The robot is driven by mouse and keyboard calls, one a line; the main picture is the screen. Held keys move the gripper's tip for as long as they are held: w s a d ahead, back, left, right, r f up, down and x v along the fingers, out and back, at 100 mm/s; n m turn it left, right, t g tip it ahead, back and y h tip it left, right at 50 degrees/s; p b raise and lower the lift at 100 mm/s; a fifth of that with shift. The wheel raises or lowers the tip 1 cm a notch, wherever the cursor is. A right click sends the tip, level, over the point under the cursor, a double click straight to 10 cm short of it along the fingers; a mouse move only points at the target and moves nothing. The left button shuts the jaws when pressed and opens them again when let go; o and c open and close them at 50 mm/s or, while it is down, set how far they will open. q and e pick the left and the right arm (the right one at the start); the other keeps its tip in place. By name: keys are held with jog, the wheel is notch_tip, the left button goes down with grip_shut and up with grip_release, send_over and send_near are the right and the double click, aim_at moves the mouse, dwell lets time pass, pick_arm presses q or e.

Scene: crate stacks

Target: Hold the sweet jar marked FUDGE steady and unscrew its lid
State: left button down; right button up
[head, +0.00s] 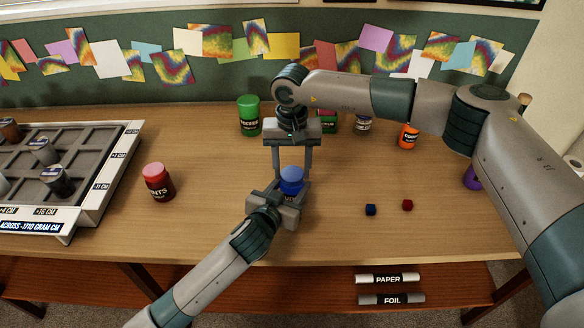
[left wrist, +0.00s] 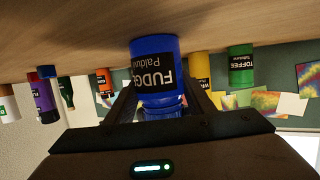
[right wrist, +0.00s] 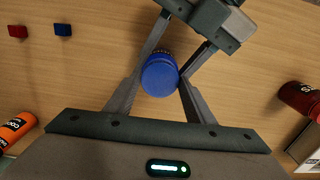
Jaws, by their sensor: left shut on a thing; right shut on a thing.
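The blue jar marked FUDGE (left wrist: 152,78) stands upright on the table with its blue lid (head: 291,174) on top. Its label shows upside down in the left wrist view. My left gripper (head: 287,194) comes in from the front, low, and is shut on the jar's body. My right gripper (head: 292,175) reaches down from above with its fingers on either side of the lid, shut on it. In the right wrist view the round lid (right wrist: 160,76) sits between the fingers. The head view hides most of the label and body behind my left gripper.
A red jar (head: 158,184) stands to the left, beside a compartment tray (head: 122,146). A green toffee jar (head: 249,118) stands behind, an orange jar (head: 408,136) at the back right. Small blue (head: 370,210) and red (head: 407,205) cubes lie right.

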aim_at(292, 174)
jog(key=shift+r, duration=0.2)
jog(key=shift+r, duration=0.7)
jog(key=shift+r, duration=0.3)
dwell(0.3)
jog(key=shift+r, duration=1.9)
pick_arm(q)
jog(key=c, duration=0.7)
grip_release()
jog(key=shift+c, duration=0.2)
jog(key=b+v, duration=0.1)
jog(key=v, duration=1.1)
pick_arm(e)
jog(key=shift+f, duration=0.7)
